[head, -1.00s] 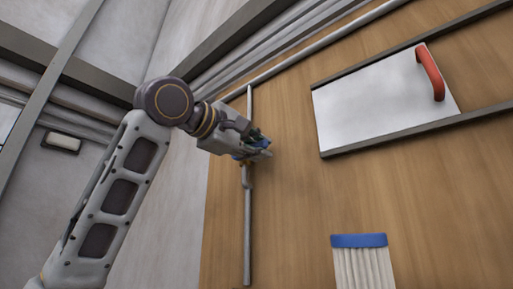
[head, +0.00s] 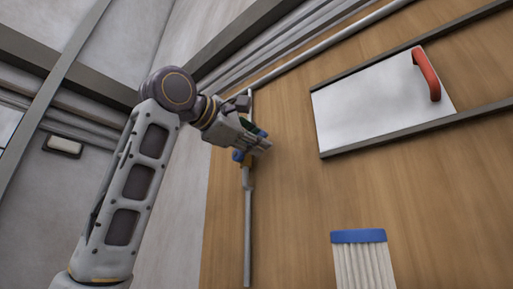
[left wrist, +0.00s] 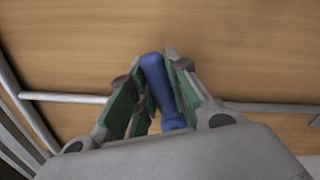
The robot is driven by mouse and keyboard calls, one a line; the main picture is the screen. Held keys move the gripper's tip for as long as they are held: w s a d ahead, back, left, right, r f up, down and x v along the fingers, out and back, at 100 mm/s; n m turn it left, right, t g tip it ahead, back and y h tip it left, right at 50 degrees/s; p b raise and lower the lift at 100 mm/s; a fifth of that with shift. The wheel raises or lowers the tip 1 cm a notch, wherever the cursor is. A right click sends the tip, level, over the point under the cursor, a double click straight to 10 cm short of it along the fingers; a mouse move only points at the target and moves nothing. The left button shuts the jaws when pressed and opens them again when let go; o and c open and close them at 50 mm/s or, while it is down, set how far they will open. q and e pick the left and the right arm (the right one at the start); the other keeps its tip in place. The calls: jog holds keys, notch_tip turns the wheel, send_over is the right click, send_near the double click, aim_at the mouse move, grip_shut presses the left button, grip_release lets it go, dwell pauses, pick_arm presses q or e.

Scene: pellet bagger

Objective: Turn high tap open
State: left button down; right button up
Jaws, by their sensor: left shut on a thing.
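The high tap sits on a thin grey vertical pipe (head: 247,235) on the wooden panel. Its blue handle (left wrist: 158,85) shows in the left wrist view between the green-padded fingers of my left gripper (left wrist: 155,92), which is shut on it. In the head view the left gripper (head: 258,142) covers most of the tap; a bit of blue handle (head: 238,155) and the brass-coloured body (head: 247,163) show beside and below the fingers. My right gripper is not in view.
A white sliding plate (head: 375,105) with a red handle (head: 427,75) is set between dark rails at right. A blue-topped white strip curtain or brush (head: 358,238) hangs lower right. The panel between them and the pipe is clear.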

pick_arm(q)
jog(key=shift+w+a+r+n, duration=0.15)
jog(key=shift+r+n, duration=0.15)
jog(key=shift+n, duration=0.4)
jog(key=shift+w+a+r+n, duration=0.1)
jog(key=shift+r+n, duration=0.15)
jog(key=shift+n, duration=0.45)
jog(key=c, duration=1.3)
grip_release()
jog(key=shift+r, duration=0.1)
jog(key=shift+s+a, duration=0.1)
jog(key=shift+v, duration=5.95)
